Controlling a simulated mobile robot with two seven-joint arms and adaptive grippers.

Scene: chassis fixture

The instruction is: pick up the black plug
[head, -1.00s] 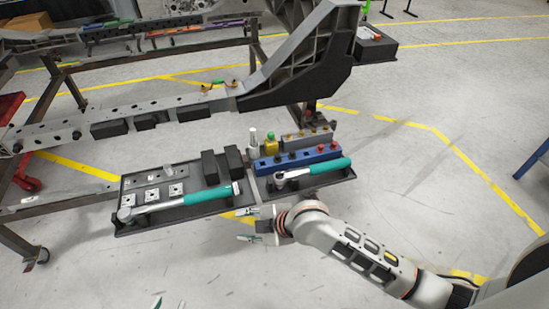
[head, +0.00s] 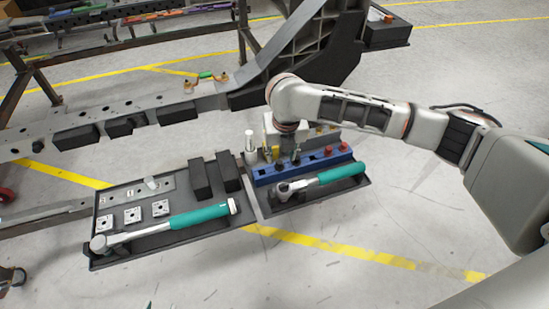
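My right gripper (head: 286,157) points down over the blue rack (head: 312,167) on the right tray. Its fingers are small and partly hidden among the plugs, so I cannot tell whether they are open or shut. A dark plug (head: 296,159) shows in the rack right beside the fingertips; I cannot tell whether they touch it. Of my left gripper only a small tip (head: 149,305) shows at the bottom edge.
A teal-handled ratchet (head: 322,179) lies in front of the rack. The left tray (head: 170,232) holds a teal-handled wrench, black blocks and square metal pieces. A white bottle (head: 250,147) stands left of the rack. The chassis (head: 300,70) rises behind. The floor in front is clear.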

